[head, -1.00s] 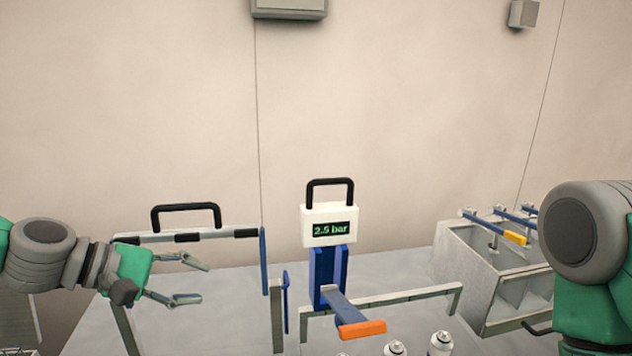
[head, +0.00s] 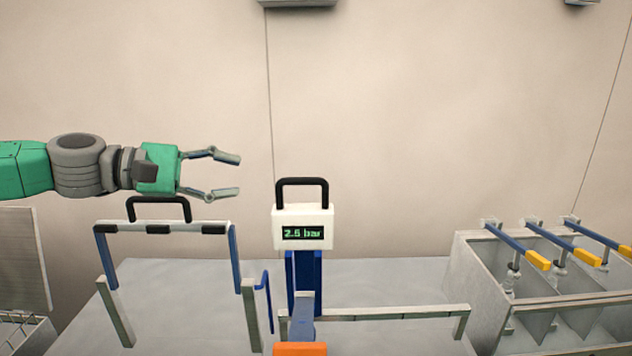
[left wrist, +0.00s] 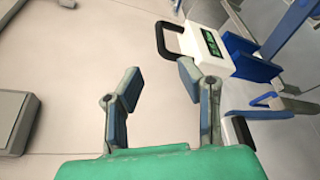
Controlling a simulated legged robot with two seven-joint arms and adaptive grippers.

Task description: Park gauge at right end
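The gauge (head: 303,228) is a white box with a black loop handle on top and a display reading 2.5 bar. It sits on a blue upright at the left end of a low grey rail (head: 390,313). It also shows at the top of the left wrist view (left wrist: 207,46). My left gripper (head: 240,176) is open and empty, to the upper left of the gauge handle and apart from it. Its two open fingers show in the left wrist view (left wrist: 158,85). My right gripper is not in view.
A frame with a black handle (head: 160,228) stands left of the gauge, just below my left arm. An orange-tipped lever (head: 300,349) juts forward below the gauge. A grey partitioned bin (head: 480,275) with yellow-tipped levers stands at the right.

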